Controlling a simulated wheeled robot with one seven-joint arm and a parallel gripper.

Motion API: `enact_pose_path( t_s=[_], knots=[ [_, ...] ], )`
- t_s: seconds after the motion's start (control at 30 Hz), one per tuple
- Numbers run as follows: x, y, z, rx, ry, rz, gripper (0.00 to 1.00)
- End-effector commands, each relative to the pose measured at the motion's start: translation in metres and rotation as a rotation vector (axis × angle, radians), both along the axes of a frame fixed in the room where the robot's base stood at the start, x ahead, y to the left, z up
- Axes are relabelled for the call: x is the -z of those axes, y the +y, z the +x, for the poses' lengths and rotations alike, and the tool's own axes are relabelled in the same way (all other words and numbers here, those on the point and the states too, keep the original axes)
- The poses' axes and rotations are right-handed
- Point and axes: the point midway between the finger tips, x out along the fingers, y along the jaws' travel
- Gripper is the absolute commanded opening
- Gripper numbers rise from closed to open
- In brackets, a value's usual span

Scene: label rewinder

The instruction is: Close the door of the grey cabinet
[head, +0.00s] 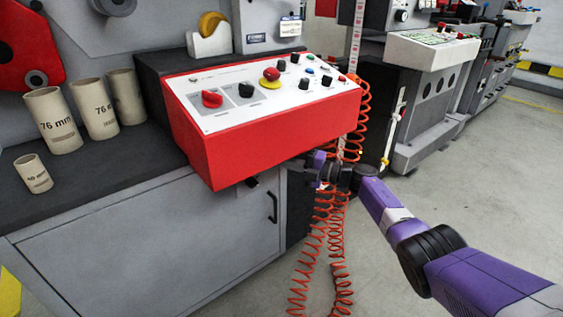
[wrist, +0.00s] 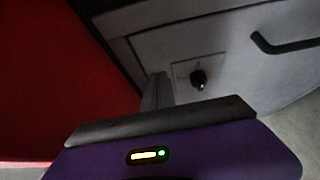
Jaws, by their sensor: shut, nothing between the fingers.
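The grey cabinet (head: 60,222) stands under the dark worktop at the left in the head view. Its grey door (head: 150,250) has a black bar handle (head: 272,205) near its right edge. In the wrist view the door (wrist: 240,55) spans the upper right, with its handle (wrist: 285,43) and a small black knob (wrist: 198,78). I cannot tell whether the door is fully closed or slightly ajar. My gripper (head: 312,172) is shut and empty, just right of the red console's lower corner, above and right of the handle. It shows no contact with the door.
The red control console (head: 270,130) overhangs the cabinet close to my gripper. Orange coiled hoses (head: 335,245) hang beside my arm. Cardboard cores (head: 95,108) stand on the worktop. Grey floor (head: 430,240) lies open at the right.

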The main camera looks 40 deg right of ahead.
Motion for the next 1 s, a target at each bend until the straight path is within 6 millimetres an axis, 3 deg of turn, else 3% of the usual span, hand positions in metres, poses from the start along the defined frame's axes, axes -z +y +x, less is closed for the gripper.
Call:
enact_pose_path(
  t_s=[0.3, 0.5, 0.83, 1.0],
  knots=[
    [0.005, -0.051, -0.015, 0.006, 0.001, 0.0, 0.0],
    [0.005, -0.071, -0.022, 0.003, 0.001, 0.0, 0.0],
    [0.001, -0.078, -0.025, 0.003, 0.001, 0.001, 0.0],
    [0.007, -0.069, -0.022, 0.0, -0.004, 0.016, 0.0]
  ],
)
